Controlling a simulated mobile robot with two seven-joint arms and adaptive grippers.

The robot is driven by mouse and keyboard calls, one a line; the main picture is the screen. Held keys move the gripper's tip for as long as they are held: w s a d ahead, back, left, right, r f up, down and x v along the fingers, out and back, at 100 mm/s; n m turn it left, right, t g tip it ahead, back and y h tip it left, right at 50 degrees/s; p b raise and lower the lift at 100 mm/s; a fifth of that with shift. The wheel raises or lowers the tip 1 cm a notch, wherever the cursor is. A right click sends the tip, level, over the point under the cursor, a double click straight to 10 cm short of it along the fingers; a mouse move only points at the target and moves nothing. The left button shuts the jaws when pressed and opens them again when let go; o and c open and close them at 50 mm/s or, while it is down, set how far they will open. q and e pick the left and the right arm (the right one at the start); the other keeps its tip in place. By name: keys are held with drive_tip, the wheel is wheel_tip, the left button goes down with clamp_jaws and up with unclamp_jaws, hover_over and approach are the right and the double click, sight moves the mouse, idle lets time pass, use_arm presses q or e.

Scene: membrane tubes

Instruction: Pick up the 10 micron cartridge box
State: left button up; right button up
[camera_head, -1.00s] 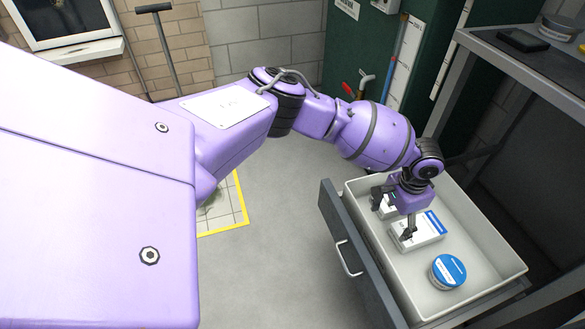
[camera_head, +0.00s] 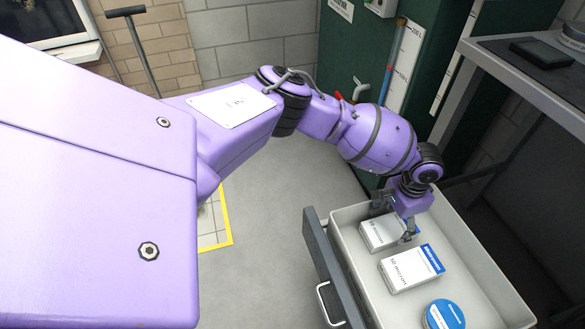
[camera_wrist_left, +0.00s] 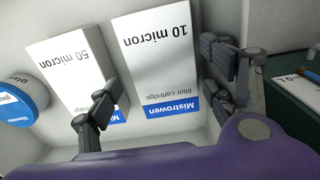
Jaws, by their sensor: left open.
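The 10 micron cartridge box (camera_head: 382,235) is white with a blue Mistrowen band. It lies in the open drawer, partly covered by my gripper in the head view. In the left wrist view the 10 micron box (camera_wrist_left: 158,50) shows its label upside down, between the fingers in the picture. My left gripper (camera_head: 394,217) is open and empty, above this box. It also shows in the left wrist view (camera_wrist_left: 165,82). A similar 50 micron box (camera_head: 410,268) lies beside it; in the wrist view this 50 micron box (camera_wrist_left: 72,70) is partly behind the left finger. My right gripper is not in view.
A round tub with a blue lid (camera_head: 444,315) lies nearer in the drawer (camera_head: 480,262). The drawer's dark front with a handle (camera_head: 328,303) stands on the left. A workbench (camera_head: 530,75) overhangs the far right. Bare drawer floor lies right of the boxes.

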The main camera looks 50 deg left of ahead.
sight(391, 227)
use_arm(q)
drive_tip(key=f, duration=0.1)
drive_tip(key=f+b, duration=0.1)
drive_tip(key=f, duration=0.1)
drive_tip(key=f+b, duration=0.1)
drive_tip(key=shift+w+a+f, duration=0.15)
drive_tip(key=shift+w+f, duration=0.25)
drive_tip(key=c, duration=1.5)
drive_tip(key=shift+c, duration=0.4)
drive_tip(key=shift+r, duration=0.15)
